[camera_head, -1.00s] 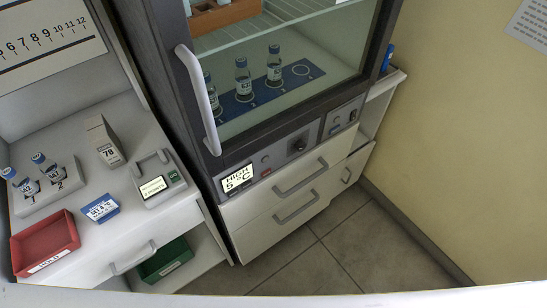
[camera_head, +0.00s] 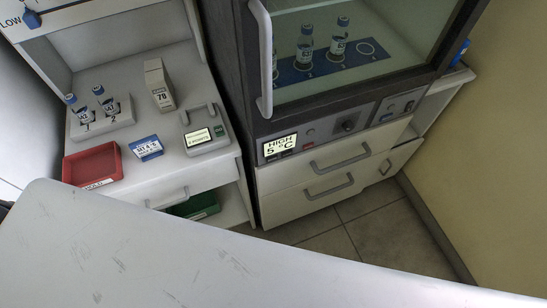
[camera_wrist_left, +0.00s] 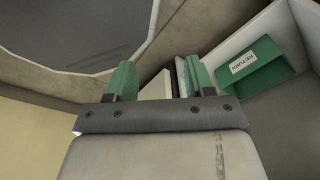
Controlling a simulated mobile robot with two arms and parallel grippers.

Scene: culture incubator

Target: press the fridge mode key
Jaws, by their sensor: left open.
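The fridge (camera_head: 240,95) stands at the centre of the head view with its glass door shut. Its panel carries a lit display (camera_head: 281,146) reading "HIGH 5 °C". Small dark keys (camera_head: 288,154) sit just under the display; their labels are too small to read. The fridge panel is not recognisable in that view. Neither gripper shows in the head view.
The left bench holds a vial rack (camera_head: 103,121), a red tray (camera_head: 93,166), a blue-labelled block (camera_head: 146,147) and a handled device (camera_head: 206,135). A green "RETURN" tray (camera_wrist_left: 262,72) lies right of my left gripper. Drawer handles (camera_head: 338,159) project below the fridge panel.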

